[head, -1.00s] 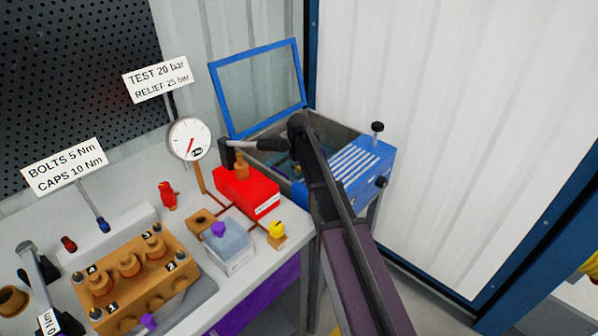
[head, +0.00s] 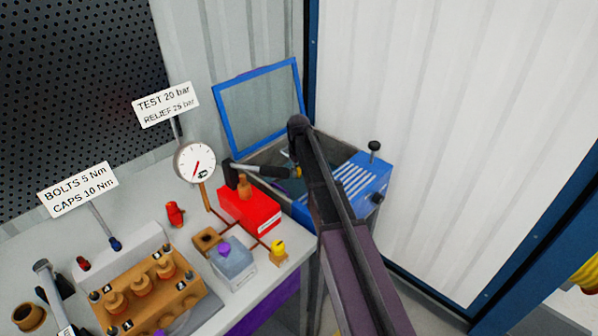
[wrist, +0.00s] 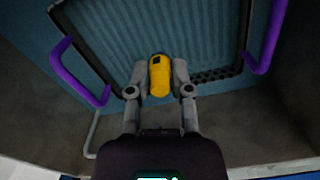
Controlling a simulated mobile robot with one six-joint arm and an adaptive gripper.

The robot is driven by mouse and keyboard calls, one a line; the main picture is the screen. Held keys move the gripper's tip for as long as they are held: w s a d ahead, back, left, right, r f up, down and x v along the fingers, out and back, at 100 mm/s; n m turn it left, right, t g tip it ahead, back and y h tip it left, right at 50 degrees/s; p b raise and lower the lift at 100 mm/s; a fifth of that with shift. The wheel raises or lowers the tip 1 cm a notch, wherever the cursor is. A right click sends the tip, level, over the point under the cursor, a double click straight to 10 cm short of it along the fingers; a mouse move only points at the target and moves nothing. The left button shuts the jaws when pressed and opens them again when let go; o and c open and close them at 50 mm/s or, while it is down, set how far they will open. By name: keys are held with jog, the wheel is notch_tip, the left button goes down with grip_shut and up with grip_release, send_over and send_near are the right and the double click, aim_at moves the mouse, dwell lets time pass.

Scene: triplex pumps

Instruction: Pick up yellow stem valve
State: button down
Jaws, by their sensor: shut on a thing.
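The yellow stem valve (wrist: 160,78) is between the fingertips of my gripper (wrist: 160,75) in the wrist view. The fingers are shut on its sides, and a small dark square shows on its top. Below it is a dark-framed basket (wrist: 160,30) with a ribbed blue-grey floor. I cannot tell whether the valve touches the basket. In the head view my arm reaches into the open blue-rimmed tank (head: 368,178) and hides most of the gripper. A small yellow patch shows beside the arm there.
The basket has purple handles (wrist: 78,75) on both sides. The tank's raised lid frame (head: 258,105) stands behind it. Left of the tank, the bench holds a red test pump (head: 250,208), a gauge (head: 194,162), a yellow-topped part (head: 278,248) and a brass pump block (head: 150,290).

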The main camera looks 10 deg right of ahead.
jog(key=shift+r+p, duration=1.2)
jog(key=shift+r, duration=0.35)
